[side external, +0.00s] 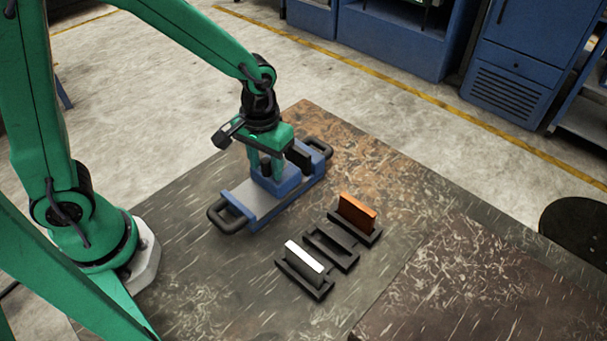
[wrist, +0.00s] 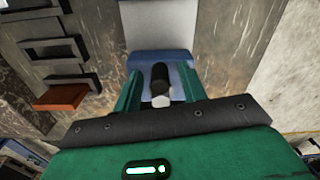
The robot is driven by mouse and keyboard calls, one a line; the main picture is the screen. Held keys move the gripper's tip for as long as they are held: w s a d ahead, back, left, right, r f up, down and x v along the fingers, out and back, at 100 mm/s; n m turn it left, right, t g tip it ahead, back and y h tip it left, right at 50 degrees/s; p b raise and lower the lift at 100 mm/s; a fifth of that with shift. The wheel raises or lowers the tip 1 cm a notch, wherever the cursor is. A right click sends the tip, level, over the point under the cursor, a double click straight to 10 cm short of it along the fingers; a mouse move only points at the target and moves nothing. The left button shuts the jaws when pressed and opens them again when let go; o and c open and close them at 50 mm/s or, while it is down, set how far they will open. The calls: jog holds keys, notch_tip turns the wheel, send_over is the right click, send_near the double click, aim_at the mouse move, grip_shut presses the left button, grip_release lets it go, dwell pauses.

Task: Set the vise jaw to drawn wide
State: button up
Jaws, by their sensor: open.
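The vise has a blue base with a grey bed (side external: 243,197) and a black loop handle (side external: 228,215) at each end. Its blue movable jaw (side external: 277,182) stands on the bed toward the far end, close to a dark-faced block (side external: 299,157). My gripper (side external: 266,170) is down over the jaw, fingers open on either side of it. In the wrist view my gripper (wrist: 160,80) straddles a dark rod with a pale tip (wrist: 160,85), with blue jaw (wrist: 172,58) beyond. Whether the fingers touch the jaw is hidden.
Three dark holders stand right of the vise: one with an orange plate (side external: 357,212), an empty one (side external: 331,247), and one with a white plate (side external: 305,262). The near part of the bed is clear, as is the worn table (side external: 420,215) farther right.

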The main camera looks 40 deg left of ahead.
grip_shut()
jog(key=shift+s, duration=2.75)
grip_release()
jog(key=shift+r, duration=0.15)
notch_tip(320, 180, up, 8)
jog(key=shift+f, duration=0.2)
